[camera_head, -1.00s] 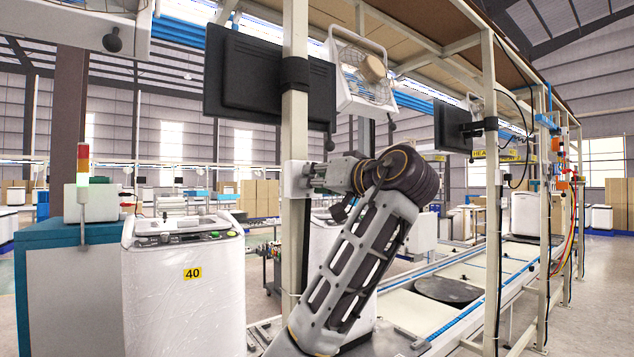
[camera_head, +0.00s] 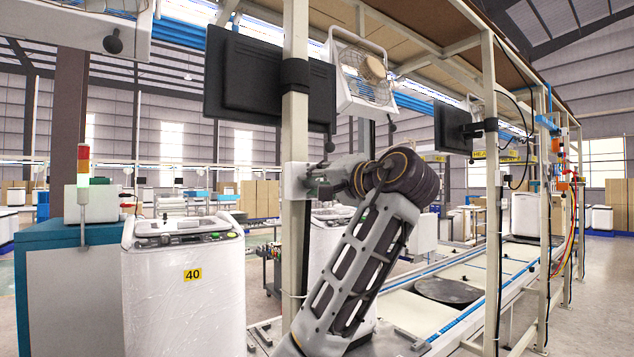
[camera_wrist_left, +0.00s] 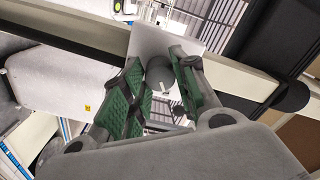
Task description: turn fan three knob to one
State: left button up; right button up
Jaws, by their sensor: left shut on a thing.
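A white fan (camera_head: 347,98) in a square frame hangs high beside the post. I cannot read which fan number it is. A pale control box (camera_head: 296,180) is fixed to the post. In the left wrist view the box face (camera_wrist_left: 150,44) carries a dark round knob (camera_wrist_left: 159,70) with a small light mark. My left gripper (camera_head: 316,180) is at the box. In the left wrist view its green-padded fingers (camera_wrist_left: 162,84) stand on both sides of the knob and are shut on it. The knob's scale is not readable. My right gripper is not in view.
The post (camera_head: 295,120) and a black monitor (camera_head: 250,78) stand close to my left arm. A wrapped white washer marked 40 (camera_head: 180,300) stands at the left. A conveyor (camera_head: 405,318) runs along the right. A stack light (camera_head: 83,165) is at far left.

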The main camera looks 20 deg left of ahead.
pick_arm(q)
jog(key=shift+m, duration=0.4)
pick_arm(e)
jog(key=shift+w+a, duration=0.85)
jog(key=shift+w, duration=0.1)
pick_arm(q)
jog(key=o, duration=0.8)
jog(key=shift+d, duration=0.1)
jog(key=shift+o, duration=1.2)
jog(key=v, duration=1.2)
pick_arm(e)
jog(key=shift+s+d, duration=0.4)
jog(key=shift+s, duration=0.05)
